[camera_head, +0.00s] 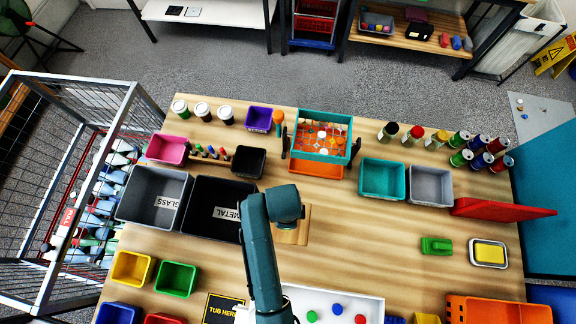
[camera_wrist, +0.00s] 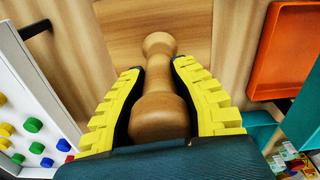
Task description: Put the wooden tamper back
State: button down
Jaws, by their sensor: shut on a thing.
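The wooden tamper (camera_wrist: 158,118) is a turned, light-brown piece with a rounded near end, a narrow neck and a flared far end. My gripper (camera_wrist: 157,68) has its yellow ridged fingers shut on the tamper, one on each side. A pale wooden board (camera_head: 301,232) lies on the table under my arm's end in the head view, and it shows beyond the tamper in the wrist view (camera_wrist: 190,42). I cannot tell whether the tamper's far end touches the board. In the head view my arm hides the tamper and the fingers.
A white tray with coloured round pegs (camera_head: 370,302) is at the front. A teal crate (camera_head: 349,142) stands over an orange tray (camera_head: 328,171) behind the board. Black METAL (camera_head: 203,222) and grey GLASS bins (camera_head: 135,206) stand left. Bare tabletop lies right of the board.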

notch_tip(320, 180, down, 7)
jog(key=shift+f, duration=0.1)
jog(key=shift+d+f, duration=0.1)
jog(key=c, duration=1)
grip_release()
